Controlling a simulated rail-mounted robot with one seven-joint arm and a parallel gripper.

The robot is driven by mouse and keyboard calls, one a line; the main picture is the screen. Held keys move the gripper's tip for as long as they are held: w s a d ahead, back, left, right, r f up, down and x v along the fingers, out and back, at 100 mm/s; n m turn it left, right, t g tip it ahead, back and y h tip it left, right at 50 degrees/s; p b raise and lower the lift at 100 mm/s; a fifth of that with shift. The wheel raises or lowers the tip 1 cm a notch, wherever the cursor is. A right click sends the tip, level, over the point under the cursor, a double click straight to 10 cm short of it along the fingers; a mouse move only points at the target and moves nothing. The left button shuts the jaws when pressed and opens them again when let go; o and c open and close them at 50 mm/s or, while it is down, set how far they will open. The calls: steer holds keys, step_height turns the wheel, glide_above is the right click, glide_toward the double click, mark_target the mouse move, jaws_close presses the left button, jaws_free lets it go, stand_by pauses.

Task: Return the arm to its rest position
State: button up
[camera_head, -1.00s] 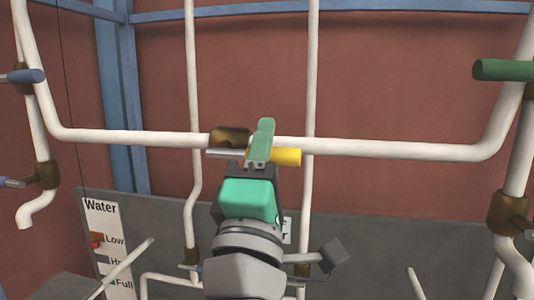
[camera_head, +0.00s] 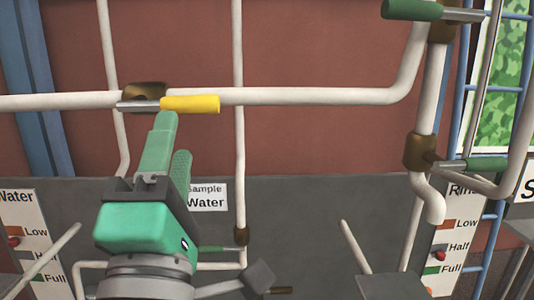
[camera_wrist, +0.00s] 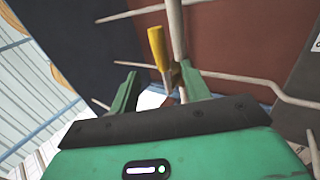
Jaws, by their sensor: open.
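My gripper (camera_head: 171,140) is green with a dark palm and points up toward the pipes. Its two fingers are spread and nothing is between them. It also shows in the wrist view (camera_wrist: 160,88), fingers apart. A valve with a yellow handle (camera_head: 190,104) sits on the horizontal white pipe, just above my fingertips in the head view. In the wrist view the yellow handle (camera_wrist: 157,45) shows beyond the fingertips, with a gap visible. The head view does not clearly show how far apart they are in depth.
White pipes (camera_head: 300,96) run across and down before a red-brown wall. Green-handled valves (camera_head: 410,10) stand at right. A grey panel carries a "Sample Water" label (camera_head: 207,197) and Low/Half/Full signs (camera_head: 453,245). A dark bracket (camera_head: 390,286) is at lower right.

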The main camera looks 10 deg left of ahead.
steer(key=s+d+f+m+h, duration=0.1)
steer(key=s+d+m+h, duration=0.2)
steer(key=d+m, duration=0.5)
steer(key=s+d+f+m+t+h+p, duration=0.1)
steer(key=s+d+f+m+h, duration=0.1)
steer(key=d+m, duration=0.6)
steer(key=s+m+h, duration=0.1)
steer(key=m, duration=0.4)
steer(key=shift+s+d+m, duration=0.3)
steer(key=shift+s, duration=0.05)
steer(key=shift+a, duration=0.15)
stand_by(0.5)
